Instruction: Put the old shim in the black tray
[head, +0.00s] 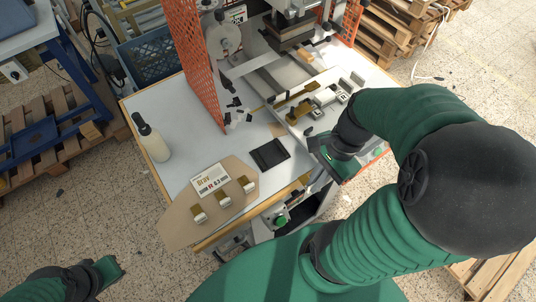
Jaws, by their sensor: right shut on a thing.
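The black tray (269,154) is a small, dark, shallow rectangle lying on the white worktop, and it looks empty. My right gripper (318,146) is just right of the tray, by the front right of the worktop and close to the press bed. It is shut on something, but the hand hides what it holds. I cannot make out the old shim for certain. My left gripper (112,270) is low at the left, off the worktop and over the floor. Its jaws are too small to read.
A tan board (180,225) with a white label card (211,180) and 3 brass-and-white pieces lies left of the tray. A white bottle (150,138) stands at the left edge. An orange mesh guard (193,55) and the press (291,28) rise behind. Worktop between bottle and tray is clear.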

